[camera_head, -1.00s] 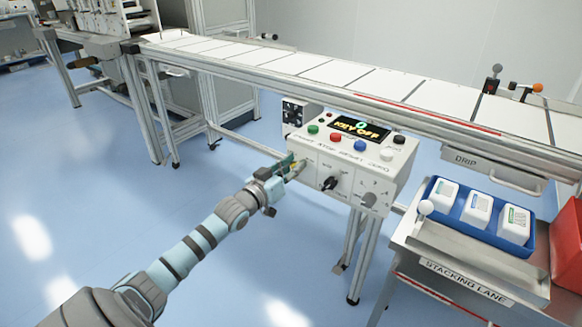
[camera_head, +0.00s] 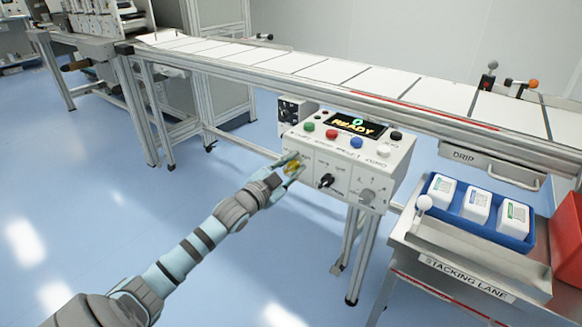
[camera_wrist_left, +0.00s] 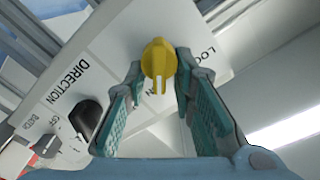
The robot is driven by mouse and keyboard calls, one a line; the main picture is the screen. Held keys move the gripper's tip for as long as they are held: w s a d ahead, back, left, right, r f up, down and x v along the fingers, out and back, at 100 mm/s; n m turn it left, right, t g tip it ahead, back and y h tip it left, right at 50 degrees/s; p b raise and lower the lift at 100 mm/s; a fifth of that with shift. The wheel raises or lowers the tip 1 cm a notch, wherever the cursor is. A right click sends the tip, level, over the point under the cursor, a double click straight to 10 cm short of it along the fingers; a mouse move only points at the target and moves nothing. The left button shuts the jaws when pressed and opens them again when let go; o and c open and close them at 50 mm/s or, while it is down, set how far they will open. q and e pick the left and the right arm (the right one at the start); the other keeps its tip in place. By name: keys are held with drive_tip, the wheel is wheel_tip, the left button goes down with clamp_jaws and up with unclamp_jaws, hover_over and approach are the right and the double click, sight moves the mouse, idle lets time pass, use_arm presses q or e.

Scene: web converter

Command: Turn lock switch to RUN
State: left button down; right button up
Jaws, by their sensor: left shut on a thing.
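The control box (camera_head: 330,202) hangs under the conveyor, and its display (camera_head: 355,126) reads READY. The lock switch is a yellow knob (camera_head: 292,168) at the left of its sloped front. In the left wrist view the yellow knob (camera_wrist_left: 158,58) sits between the two teal fingertips, beside lettering beginning "LOC". My left gripper (camera_head: 296,166) is shut on this knob, with one finger on each side. The knob's base and part of the label are hidden. My right gripper is in neither view.
A black DIRECTION knob (camera_head: 326,181) and a grey knob (camera_head: 367,196) sit to the right on the same face. Coloured buttons line the top. The conveyor (camera_head: 270,62) runs behind. A blue tray (camera_head: 480,230) with white containers stands right.

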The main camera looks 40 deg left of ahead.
use_arm(q)
drive_tip(key=shift+f+m, duration=0.25)
drive_tip(key=shift+m, duration=0.45)
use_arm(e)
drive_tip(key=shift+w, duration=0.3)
use_arm(q)
drive_tip(key=c, duration=1.4)
unclamp_jaws()
drive_tip(key=shift+d, duration=0.1)
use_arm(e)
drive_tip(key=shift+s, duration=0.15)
use_arm(q)
drive_tip(key=shift+r, duration=0.1)
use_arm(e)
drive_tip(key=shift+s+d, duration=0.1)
use_arm(q)
drive_tip(key=s, duration=1.2)
drive_tip(key=shift+d, duration=0.15)
